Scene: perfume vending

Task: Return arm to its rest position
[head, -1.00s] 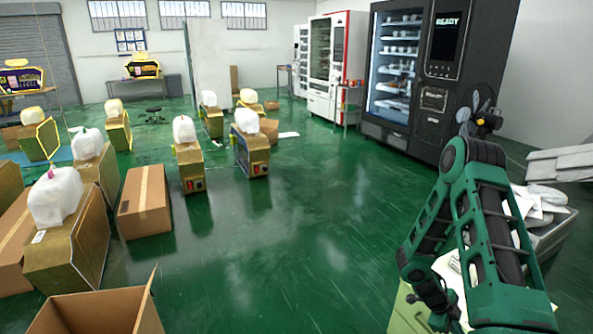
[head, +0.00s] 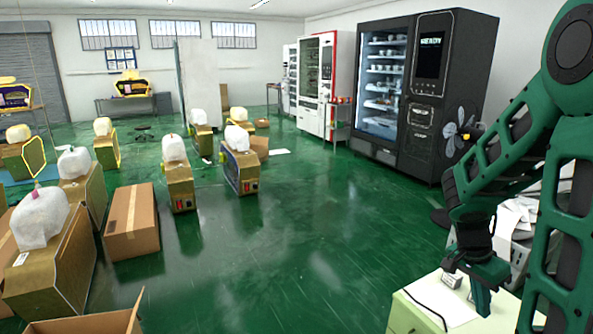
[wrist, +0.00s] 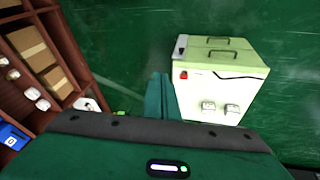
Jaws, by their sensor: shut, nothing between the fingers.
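My gripper (head: 482,298) hangs at the lower right of the head view at the end of my green arm. It points down, close to or over the pale green and white box. In the wrist view its fingers (wrist: 160,95) show as a narrow green shape, shut with nothing between them. The arm is bent, with its upper links filling the right edge of the head view.
The pale green and white box (head: 408,312) stands below my gripper; it also shows in the wrist view (wrist: 220,55) with two small white items. A brown shelf (wrist: 70,50) holds boxes. A black vending machine (head: 425,85) stands behind. The green floor (head: 290,240) is clear mid-view.

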